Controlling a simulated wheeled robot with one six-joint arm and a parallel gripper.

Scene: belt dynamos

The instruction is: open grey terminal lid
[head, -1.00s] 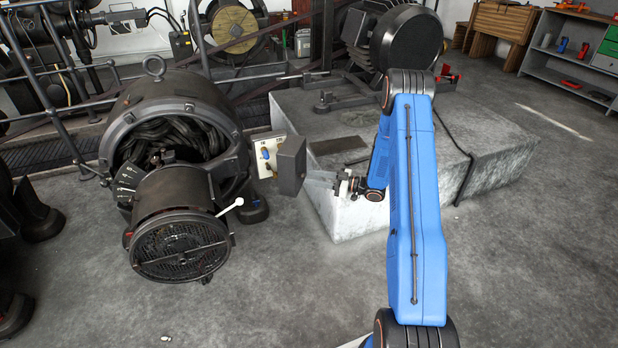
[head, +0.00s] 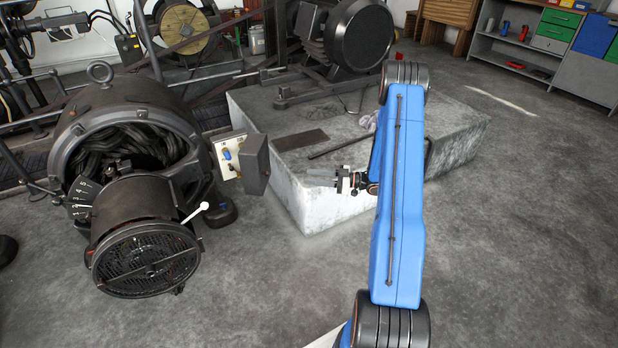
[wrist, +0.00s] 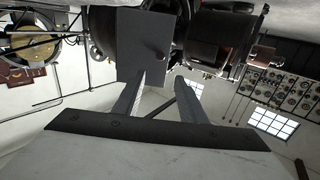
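The grey terminal lid (head: 256,164) stands swung out at the right side of a pale terminal panel (head: 228,155). The panel's blue and brass-coloured terminals show uncovered. In the wrist view the lid is a flat grey plate (wrist: 143,40) beyond the fingers. My gripper (head: 308,177) is right of the lid, with a clear gap between them in the head view. The wrist view shows the two fingers of my gripper (wrist: 159,76) apart, with nothing between them. The panel is fixed beside the big dark dynamo (head: 130,105).
A pale stone block (head: 440,140) lies behind and under my gripper, carrying a dark machine (head: 360,35) and a flat dark plate (head: 300,140). A white-knobbed lever (head: 203,207) sticks out of the dynamo. The floor (head: 270,280) in front is clear.

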